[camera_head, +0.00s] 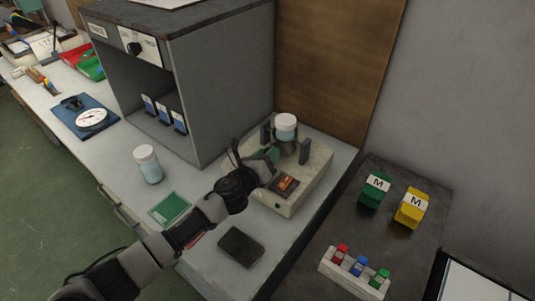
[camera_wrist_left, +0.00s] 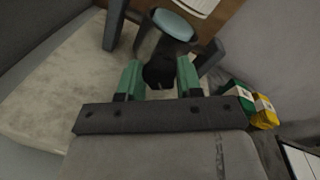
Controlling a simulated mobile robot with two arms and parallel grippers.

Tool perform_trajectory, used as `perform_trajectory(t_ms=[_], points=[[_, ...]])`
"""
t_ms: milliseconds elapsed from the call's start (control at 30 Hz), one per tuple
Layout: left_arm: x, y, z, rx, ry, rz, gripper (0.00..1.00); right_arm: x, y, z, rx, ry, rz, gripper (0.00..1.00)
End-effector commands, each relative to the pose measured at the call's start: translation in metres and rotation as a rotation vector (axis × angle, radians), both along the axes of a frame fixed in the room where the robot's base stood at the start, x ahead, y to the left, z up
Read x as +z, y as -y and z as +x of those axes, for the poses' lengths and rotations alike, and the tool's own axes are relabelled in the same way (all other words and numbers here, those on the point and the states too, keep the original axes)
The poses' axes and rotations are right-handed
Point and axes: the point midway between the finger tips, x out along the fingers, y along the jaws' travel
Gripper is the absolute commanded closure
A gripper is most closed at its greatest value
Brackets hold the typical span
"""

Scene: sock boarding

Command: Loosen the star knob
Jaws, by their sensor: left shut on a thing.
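A beige machine (camera_head: 312,178) stands on the white bench with dark upright posts and a white-lidded jar (camera_head: 286,124) held upright between them. The black star knob (camera_wrist_left: 158,73) shows in the left wrist view, in front of the jar's pale lid (camera_wrist_left: 174,24). My left gripper (camera_wrist_left: 159,76) has its green fingers on either side of the knob and is shut on it. In the head view my left gripper (camera_head: 271,154) reaches the machine from the left and hides most of the knob. My right gripper is not in view.
A grey cabinet (camera_head: 225,85) rises behind. Green (camera_head: 375,191) and yellow (camera_head: 411,208) blocks and a vial rack (camera_head: 352,274) are at right.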

Motion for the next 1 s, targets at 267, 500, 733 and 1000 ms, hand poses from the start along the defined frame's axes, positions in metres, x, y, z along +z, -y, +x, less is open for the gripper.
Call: perform_trajectory(t_ms=[267,500,733,1000], points=[[-0.002,-0.001,0.0,0.002,-0.003,0.0,0.88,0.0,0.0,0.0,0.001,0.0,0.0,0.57],[-0.001,-0.001,0.0,0.001,-0.002,0.0,0.4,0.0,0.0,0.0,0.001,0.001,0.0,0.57],[-0.001,0.0,0.0,0.0,-0.002,0.0,0.4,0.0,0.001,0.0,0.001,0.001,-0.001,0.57],[0.001,-0.012,-0.022,0.0,-0.002,0.001,0.4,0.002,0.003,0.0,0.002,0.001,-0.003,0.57]])
